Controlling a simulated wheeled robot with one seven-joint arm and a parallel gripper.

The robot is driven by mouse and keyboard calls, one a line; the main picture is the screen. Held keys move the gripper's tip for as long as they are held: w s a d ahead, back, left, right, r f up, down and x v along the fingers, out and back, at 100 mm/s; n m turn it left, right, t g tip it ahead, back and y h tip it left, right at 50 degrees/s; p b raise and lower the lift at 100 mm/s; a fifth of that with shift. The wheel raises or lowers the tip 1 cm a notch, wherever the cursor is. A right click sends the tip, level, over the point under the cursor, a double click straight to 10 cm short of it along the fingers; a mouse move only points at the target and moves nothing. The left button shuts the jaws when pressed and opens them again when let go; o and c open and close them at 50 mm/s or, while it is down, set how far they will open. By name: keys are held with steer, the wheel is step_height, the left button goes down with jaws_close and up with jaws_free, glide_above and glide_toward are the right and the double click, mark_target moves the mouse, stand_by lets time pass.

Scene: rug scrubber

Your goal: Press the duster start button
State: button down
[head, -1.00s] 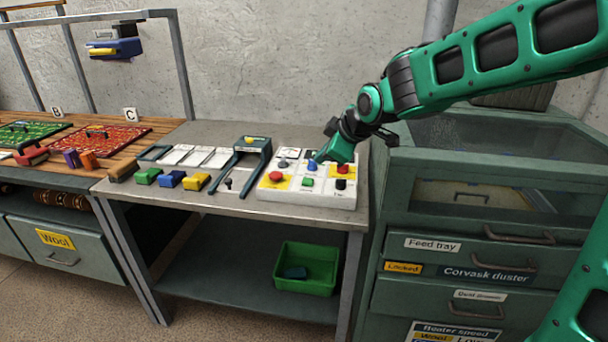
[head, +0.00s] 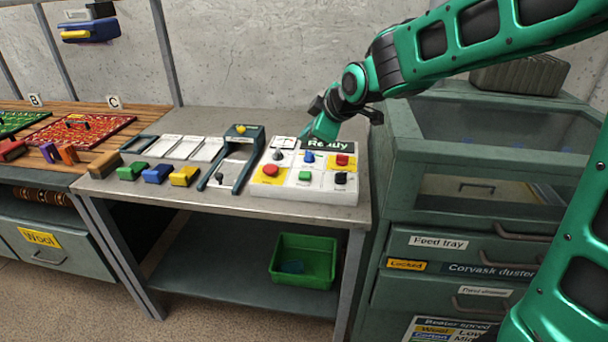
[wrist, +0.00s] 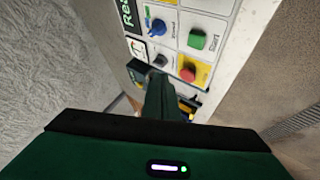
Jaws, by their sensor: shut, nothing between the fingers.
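The white control panel (head: 322,191) lies on the bench with several buttons and knobs. The green button (head: 305,176) is in its front row, between a red button (head: 270,170) on yellow and a black knob (head: 340,178). In the wrist view the green button (wrist: 197,39) has a label beside it that seems to read "Start". A blue knob (head: 309,157) sits behind it. The display (head: 330,145) reads "Ready". My gripper (head: 304,136) is shut and empty above the panel's back edge, left of the display, apart from the green button. The wrist view shows its dark fingers (wrist: 159,96).
A second red button (head: 342,160) and a grey knob (head: 277,155) share the panel. A dark green frame (head: 248,160) stands just left of it. Coloured blocks (head: 157,174) lie farther left. The Corvask duster cabinet (head: 470,235) stands right of the bench.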

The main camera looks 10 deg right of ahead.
mark_target(308, 176)
steer(key=shift+f, duration=4.25)
steer(key=shift+s+f, duration=0.1)
steer(key=shift+f, duration=0.25)
steer(key=shift+f, duration=0.5)
steer(key=shift+r, duration=0.95)
steer(key=shift+r, duration=0.1)
steer(key=shift+r, duration=2.4)
steer(key=shift+s, duration=0.1)
